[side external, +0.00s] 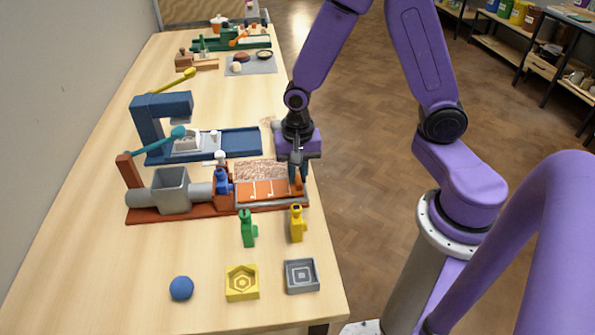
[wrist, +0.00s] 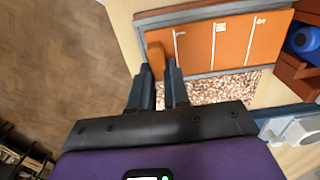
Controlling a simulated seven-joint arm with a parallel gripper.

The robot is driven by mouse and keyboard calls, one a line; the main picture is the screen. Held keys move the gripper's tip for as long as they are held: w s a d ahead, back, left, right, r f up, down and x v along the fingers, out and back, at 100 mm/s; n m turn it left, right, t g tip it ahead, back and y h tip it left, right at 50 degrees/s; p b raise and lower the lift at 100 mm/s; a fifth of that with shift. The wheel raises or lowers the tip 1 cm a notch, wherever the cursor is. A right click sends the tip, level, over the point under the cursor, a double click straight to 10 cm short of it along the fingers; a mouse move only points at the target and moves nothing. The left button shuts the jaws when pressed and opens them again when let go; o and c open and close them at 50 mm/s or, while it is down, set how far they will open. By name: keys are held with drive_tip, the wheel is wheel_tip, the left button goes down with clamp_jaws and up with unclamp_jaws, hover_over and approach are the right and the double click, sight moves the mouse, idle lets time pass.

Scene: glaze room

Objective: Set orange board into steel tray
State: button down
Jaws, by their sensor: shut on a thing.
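The orange board (side external: 262,190) with white marks lies over the near part of the steel tray (side external: 268,205). In the wrist view the board (wrist: 228,45) lies flat, with the grey tray rim (wrist: 190,13) along its outer long edge. Speckled material (wrist: 215,90) shows along its other side. I cannot tell whether the board rests on the tray floor or is slightly above it. My gripper (wrist: 159,66) is shut on a raised orange piece at the board's end. In the side view my gripper (side external: 298,185) points down at the board's right end.
Green (side external: 248,229) and yellow (side external: 297,224) figures stand in front. The table's right edge is close.

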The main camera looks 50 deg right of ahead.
drive_tip(key=shift+f, duration=0.15)
drive_tip(key=c, duration=1.1)
unclamp_jaws()
wheel_tip(320, 180, up, 12)
drive_tip(key=s+r+n, duration=0.1)
drive_tip(key=s+n, duration=1.7)
drive_tip(key=n, duration=0.3)
drive_tip(key=shift+s+a+r+n, duration=0.2)
drive_tip(key=shift+a+n, duration=0.1)
